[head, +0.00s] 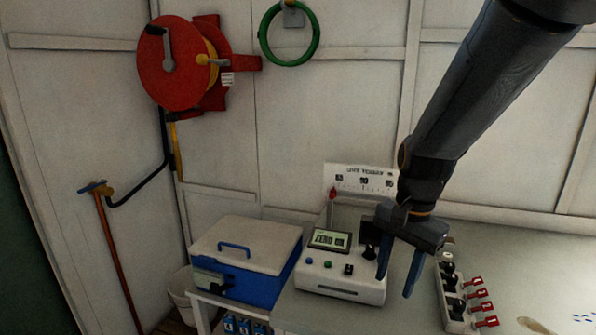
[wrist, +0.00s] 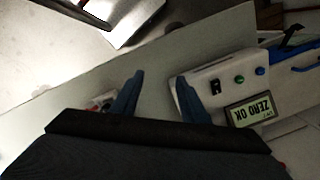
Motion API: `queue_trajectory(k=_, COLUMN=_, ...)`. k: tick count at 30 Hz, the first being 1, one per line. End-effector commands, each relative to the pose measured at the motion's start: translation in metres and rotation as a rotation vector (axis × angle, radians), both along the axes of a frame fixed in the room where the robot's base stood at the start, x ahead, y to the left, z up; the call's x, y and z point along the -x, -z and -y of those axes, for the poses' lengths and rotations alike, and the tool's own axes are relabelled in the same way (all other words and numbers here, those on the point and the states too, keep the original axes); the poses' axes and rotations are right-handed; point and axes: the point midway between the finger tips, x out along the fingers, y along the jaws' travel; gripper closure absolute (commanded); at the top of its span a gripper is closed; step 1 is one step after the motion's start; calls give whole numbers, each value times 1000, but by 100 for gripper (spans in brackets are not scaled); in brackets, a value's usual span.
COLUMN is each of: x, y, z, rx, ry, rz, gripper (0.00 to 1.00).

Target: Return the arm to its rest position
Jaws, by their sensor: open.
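My gripper (head: 398,272) hangs from my dark arm at the right of the head view, its two blue-grey fingers apart and pointing down. It is empty, over the bench just right of a white meter. In the wrist view my gripper (wrist: 158,94) also shows with its fingers spread and nothing between them. The white meter (head: 340,281) has a display reading "ZERO OK" and small buttons. It shows in the wrist view at the right (wrist: 222,84). The gripper partly overlaps the meter's right edge in the head view; whether they touch I cannot tell.
A blue cooler box (head: 262,290) with a pale lid stands left of the meter. A rack with red-handled valves (head: 455,296) is right of my gripper. A red hose reel (head: 178,62) and a green ring (head: 265,43) hang on the wall. The bench at far right (head: 540,255) is mostly clear.

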Motion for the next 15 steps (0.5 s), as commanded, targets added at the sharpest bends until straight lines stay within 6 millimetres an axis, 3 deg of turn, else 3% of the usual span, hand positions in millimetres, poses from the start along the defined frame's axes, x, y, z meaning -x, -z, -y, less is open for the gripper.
queue_trajectory(k=15, x=66, y=57, z=-6, rx=105, ry=-770, rz=138, gripper=59)
